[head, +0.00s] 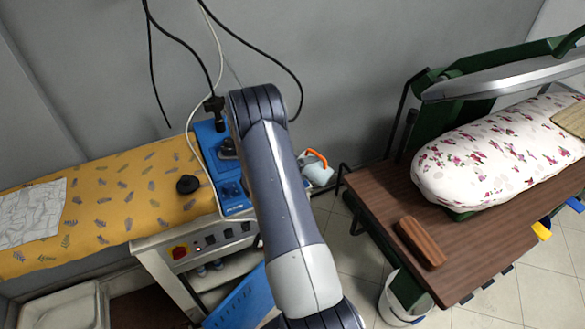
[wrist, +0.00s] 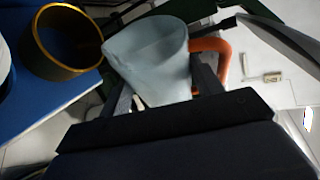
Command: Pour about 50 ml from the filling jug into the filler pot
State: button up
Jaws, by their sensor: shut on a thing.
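The filling jug, pale blue-grey with an orange handle, shows in the wrist view (wrist: 150,52) between the two dark fingers of my gripper (wrist: 158,88), which is shut on it. The jug also shows in the head view (head: 317,174), just right of my arm, and looks tilted. My gripper is hidden by the arm there. A dark round pot with a yellow rim (wrist: 62,68), likely the filler pot, stands on a blue surface left of the jug in the wrist view. I cannot make it out in the head view. The liquid inside is not visible.
A blue tray (head: 215,136) holding an iron (head: 228,148) is left of my arm, at the end of a yellow patterned ironing board (head: 140,190). A brown table (head: 375,200) with a flowered pressing form (head: 500,150) stands right. Cables hang above the tray.

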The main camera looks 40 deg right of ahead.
aim_at(309, 177)
jog(key=shift+w+a+r+n+g+h+p, duration=0.2)
jog(key=shift+w+r+n+g+h+p, duration=0.1)
jog(key=shift+w+r+n+p, duration=0.25)
dwell(1.7)
